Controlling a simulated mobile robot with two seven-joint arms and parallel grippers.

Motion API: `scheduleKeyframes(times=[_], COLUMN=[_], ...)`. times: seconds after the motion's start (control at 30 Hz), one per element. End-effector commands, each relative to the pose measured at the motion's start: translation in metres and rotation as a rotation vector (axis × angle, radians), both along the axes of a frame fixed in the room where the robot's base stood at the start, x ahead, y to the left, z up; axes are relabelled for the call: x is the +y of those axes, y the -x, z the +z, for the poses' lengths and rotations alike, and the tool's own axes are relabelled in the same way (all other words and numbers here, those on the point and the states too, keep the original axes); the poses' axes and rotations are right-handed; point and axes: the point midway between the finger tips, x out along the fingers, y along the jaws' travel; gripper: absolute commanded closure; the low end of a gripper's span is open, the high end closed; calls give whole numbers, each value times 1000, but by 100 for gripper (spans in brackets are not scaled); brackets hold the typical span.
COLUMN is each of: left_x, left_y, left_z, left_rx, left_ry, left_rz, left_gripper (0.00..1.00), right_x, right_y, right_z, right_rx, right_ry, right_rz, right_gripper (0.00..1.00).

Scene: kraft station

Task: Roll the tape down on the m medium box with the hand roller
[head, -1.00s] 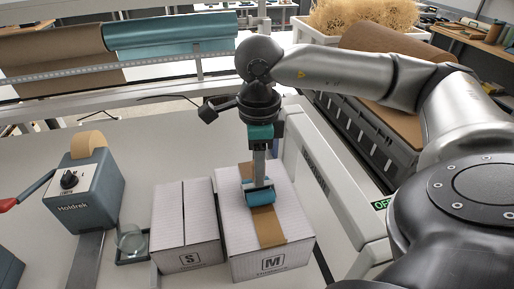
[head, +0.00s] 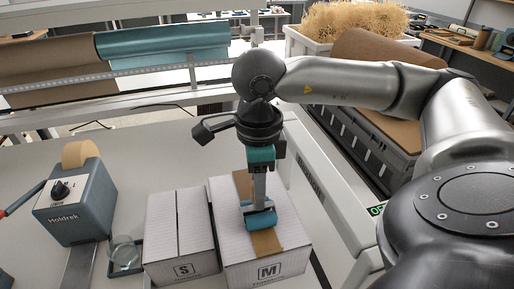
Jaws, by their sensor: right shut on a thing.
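The M medium box (head: 288,226) stands closed on the white table, with a strip of brown tape (head: 267,243) along its top seam and over its front edge. My right gripper (head: 259,160) is above the box, pointing down and shut on the hand roller (head: 259,217). The roller's blue-green cylinder appears to rest on the tape, near the middle to front part of the lid. The gripper's fingers are largely hidden by the wrist and the roller's handle. My left gripper is not in view.
The S box (head: 180,240) stands close to the left of the M box. A Holdrek tape dispenser (head: 75,200) and a small glass in a dark tray (head: 125,255) are further left. A grey crate (head: 350,135) is beyond the table's right edge.

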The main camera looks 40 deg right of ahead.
Motion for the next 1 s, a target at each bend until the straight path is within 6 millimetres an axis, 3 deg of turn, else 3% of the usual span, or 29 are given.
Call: scheduleKeyframes(times=[1.0], left_x=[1], left_y=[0], left_z=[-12], left_rx=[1], left_ry=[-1], left_rz=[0], left_gripper=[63], right_x=[20], right_y=[36], right_z=[-1], right_rx=[0], right_ry=[0], right_rz=[-2], right_gripper=[100])
